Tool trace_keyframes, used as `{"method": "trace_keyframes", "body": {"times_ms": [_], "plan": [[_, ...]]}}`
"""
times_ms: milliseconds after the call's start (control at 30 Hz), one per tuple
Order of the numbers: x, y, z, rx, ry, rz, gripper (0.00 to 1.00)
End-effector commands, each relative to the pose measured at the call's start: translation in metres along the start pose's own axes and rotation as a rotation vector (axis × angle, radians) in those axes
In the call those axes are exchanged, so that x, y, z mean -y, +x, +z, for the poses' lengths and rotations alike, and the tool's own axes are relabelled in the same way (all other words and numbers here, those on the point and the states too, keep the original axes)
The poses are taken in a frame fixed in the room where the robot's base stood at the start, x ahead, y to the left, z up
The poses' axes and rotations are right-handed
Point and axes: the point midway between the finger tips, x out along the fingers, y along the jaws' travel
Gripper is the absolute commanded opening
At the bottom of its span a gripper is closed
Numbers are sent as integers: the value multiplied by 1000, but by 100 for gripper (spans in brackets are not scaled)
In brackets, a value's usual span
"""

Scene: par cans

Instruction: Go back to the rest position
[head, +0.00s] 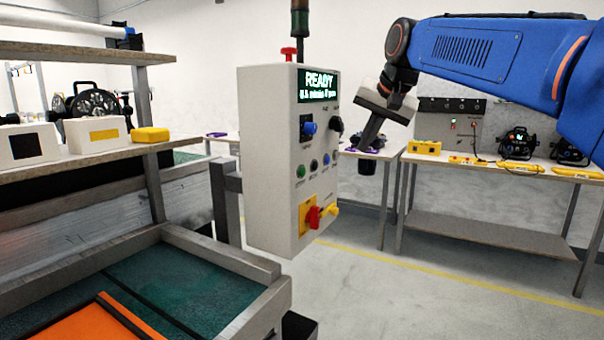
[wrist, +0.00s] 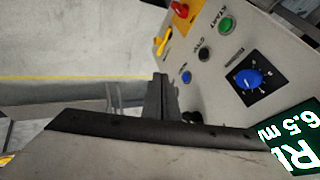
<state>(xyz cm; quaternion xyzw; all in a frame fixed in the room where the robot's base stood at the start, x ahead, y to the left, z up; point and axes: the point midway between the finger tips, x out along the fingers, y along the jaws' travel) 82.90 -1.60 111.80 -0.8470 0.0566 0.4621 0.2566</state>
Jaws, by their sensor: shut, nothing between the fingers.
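My gripper (head: 368,143) hangs from my blue arm at the right of the head view, fingers pointing down and slightly left. It is shut and empty. Its dark fingers also show together in the wrist view (wrist: 160,82). The pale control box (head: 288,160) stands left of it, with a gap between them in the head view. The box's green display (head: 319,84) reads READY. A blue knob (wrist: 250,78) and several buttons of the box show in the wrist view.
A shelf (head: 80,167) with white boxes and a yellow block (head: 150,134) stands at the left, above a green-floored tray (head: 165,285). A bench (head: 500,165) with lamps and yellow tools stands at the back right. The floor (head: 400,290) at the lower right is clear.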

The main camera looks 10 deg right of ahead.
Motion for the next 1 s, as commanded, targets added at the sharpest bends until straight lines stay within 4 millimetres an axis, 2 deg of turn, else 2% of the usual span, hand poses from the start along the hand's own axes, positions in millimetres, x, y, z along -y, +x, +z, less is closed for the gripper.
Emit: {"method": "trace_keyframes", "body": {"times_ms": [33,367,800,900,1000], "plan": [[-14,-2,17,4,-20,10,0],[-111,15,141,45,-186,85,0],[-246,65,321,121,-415,165,0],[-270,76,352,137,-455,177,0],[-286,85,373,147,-484,184,0]]}}
